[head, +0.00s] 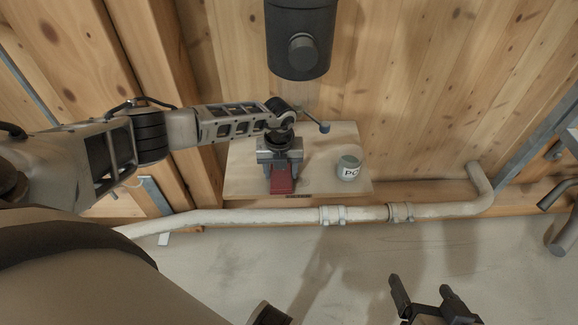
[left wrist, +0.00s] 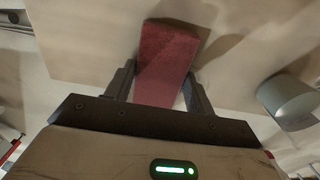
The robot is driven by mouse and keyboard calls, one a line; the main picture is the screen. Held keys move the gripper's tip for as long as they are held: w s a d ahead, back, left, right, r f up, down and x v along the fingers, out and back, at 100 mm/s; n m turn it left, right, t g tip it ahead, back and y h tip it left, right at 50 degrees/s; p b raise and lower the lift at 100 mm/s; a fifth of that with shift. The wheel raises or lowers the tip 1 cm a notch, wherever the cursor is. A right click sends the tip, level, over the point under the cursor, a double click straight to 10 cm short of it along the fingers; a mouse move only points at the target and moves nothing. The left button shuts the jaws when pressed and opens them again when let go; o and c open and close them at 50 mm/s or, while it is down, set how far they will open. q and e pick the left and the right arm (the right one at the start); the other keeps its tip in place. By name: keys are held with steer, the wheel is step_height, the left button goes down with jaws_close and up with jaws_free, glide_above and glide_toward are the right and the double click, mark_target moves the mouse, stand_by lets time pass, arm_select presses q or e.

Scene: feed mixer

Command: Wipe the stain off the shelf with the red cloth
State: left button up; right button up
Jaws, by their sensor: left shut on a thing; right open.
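The red cloth (head: 282,184) is a folded dark red block at the front left part of the light wooden shelf (head: 325,145). My left gripper (head: 281,172) is over the shelf and shut on the red cloth. In the left wrist view the cloth (left wrist: 168,55) sticks out between the two fingers of my left gripper (left wrist: 160,85). I cannot tell whether the cloth touches the shelf. I cannot make out a stain; the arm and cloth hide part of the surface. My right gripper (head: 421,288) is open and empty, low in front of the shelf.
A grey-green cup (head: 349,168) with a white lettered label stands on the shelf, right of the cloth; it also shows in the left wrist view (left wrist: 287,103). A dark cylinder (head: 301,45) hangs above. A pale pipe (head: 270,215) runs below the shelf's front edge.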

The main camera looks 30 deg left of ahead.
mark_target(275, 173)
arm_select(q)
steer(key=shift+s+a, duration=0.45)
steer(key=shift+a, duration=0.1)
steer(key=shift+p, duration=0.3)
step_height(275, 173, up, 6)
steer(key=p, duration=0.5)
steer(key=shift+p, duration=0.4)
step_height(275, 173, up, 3)
steer(key=p, duration=0.3)
